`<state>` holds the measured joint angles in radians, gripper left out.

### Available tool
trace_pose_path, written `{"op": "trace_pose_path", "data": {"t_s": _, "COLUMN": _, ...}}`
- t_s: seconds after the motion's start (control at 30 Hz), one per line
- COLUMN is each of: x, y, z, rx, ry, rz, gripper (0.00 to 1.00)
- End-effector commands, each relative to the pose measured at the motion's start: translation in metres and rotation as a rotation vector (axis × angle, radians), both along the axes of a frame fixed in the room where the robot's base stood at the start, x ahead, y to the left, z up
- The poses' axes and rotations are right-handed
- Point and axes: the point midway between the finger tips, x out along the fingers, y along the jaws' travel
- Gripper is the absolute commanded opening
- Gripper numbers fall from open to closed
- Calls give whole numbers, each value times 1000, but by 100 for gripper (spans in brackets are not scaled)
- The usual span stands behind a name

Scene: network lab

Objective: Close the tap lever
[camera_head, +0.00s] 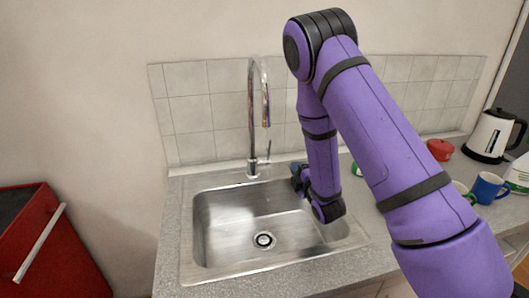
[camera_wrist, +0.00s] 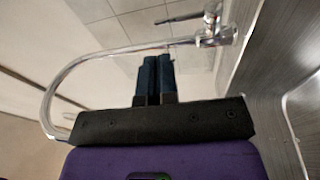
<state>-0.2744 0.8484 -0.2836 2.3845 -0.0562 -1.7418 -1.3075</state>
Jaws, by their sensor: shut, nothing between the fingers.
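A chrome tap (camera_head: 252,105) with a tall curved spout stands behind the sink. Its short lever (camera_head: 268,149) points upward at the right of the tap's base. In the wrist view the tap (camera_wrist: 85,57) lies sideways, and the lever (camera_wrist: 183,18) is a thin dark bar beside its body. My gripper (camera_head: 295,168) is to the right of the tap, low over the sink's back right edge. Its two dark fingers (camera_wrist: 155,58) are together and empty in the wrist view. Their tips appear close to the tap, but I cannot tell whether they touch it.
The steel sink (camera_head: 215,225) is empty below the tap. A red pot (camera_head: 440,149), a blue mug (camera_head: 488,188) and a white kettle (camera_head: 490,135) stand on the counter at the right. A tiled wall (camera_head: 205,95) is behind. A red cabinet (camera_head: 65,255) is at the left.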

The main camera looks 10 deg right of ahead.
Motion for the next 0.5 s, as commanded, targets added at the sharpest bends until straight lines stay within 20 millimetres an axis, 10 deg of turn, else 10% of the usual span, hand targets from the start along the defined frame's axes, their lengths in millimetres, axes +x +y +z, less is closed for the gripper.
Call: {"op": "trace_pose_path", "data": {"t_s": 0.5, "x": 19, "y": 10, "z": -12, "rx": -72, "ry": -76, "rz": 30, "gripper": 0}}
